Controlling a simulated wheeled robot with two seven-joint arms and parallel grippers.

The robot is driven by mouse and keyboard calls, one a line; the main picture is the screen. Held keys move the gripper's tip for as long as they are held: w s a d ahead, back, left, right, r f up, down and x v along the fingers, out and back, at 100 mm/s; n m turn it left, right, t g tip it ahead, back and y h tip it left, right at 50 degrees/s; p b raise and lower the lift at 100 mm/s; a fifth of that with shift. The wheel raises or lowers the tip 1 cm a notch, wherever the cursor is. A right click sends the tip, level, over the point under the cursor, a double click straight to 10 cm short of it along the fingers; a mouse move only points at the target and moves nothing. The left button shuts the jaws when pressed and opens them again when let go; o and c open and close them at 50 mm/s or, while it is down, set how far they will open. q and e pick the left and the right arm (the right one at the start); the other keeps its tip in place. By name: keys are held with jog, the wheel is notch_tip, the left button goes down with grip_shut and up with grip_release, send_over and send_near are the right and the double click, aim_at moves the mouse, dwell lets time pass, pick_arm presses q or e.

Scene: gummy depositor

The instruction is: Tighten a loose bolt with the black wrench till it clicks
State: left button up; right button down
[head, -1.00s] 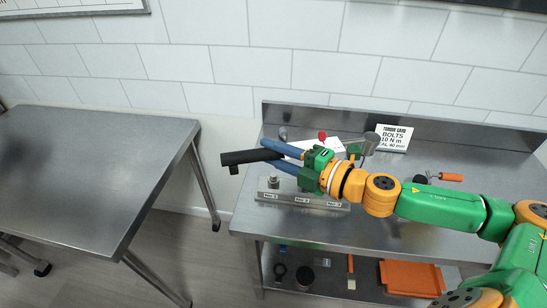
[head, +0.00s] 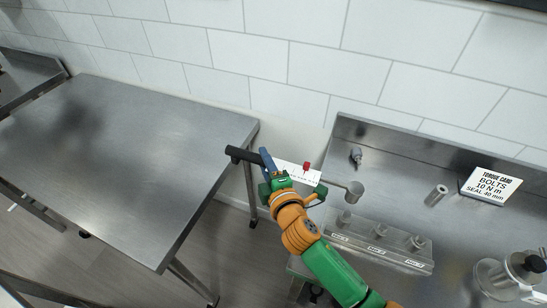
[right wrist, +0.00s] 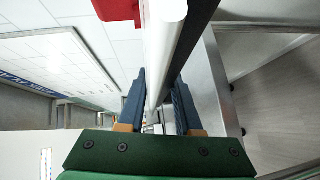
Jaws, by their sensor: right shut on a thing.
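My right gripper (head: 273,180) is shut on the black wrench (head: 243,155). The wrench has a black handle end, a white scale plate and a red piece. A grey round head at its right end is near the left end of the bolt rail (head: 370,250); I cannot tell whether it touches anything. Three bolts stand in the labelled rail: left (head: 346,216), middle (head: 380,230) and right (head: 417,242). In the right wrist view the blue fingers (right wrist: 158,105) close around the wrench's white and black bar (right wrist: 160,40). My left gripper is not in view.
A torque card (head: 490,185) reads bolts 10 N m. A metal cylinder (head: 436,195), a small fitting (head: 356,156) and a metal pot-like part (head: 510,275) stand on the right bench. A bare steel table (head: 120,150) is at the left, across a gap.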

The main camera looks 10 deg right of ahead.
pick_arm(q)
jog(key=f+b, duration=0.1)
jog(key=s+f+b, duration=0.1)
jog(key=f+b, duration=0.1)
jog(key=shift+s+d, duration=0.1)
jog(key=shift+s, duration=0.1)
pick_arm(e)
jog(key=f, duration=0.2)
jog(key=s+f, duration=0.1)
jog(key=shift+s+f, duration=0.2)
jog(key=shift+f, duration=0.2)
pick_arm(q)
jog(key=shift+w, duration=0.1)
pick_arm(e)
jog(key=shift+w+a, duration=0.1)
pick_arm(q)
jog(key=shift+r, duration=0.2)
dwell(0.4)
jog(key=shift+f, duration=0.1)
pick_arm(e)
jog(key=shift+f, duration=0.1)
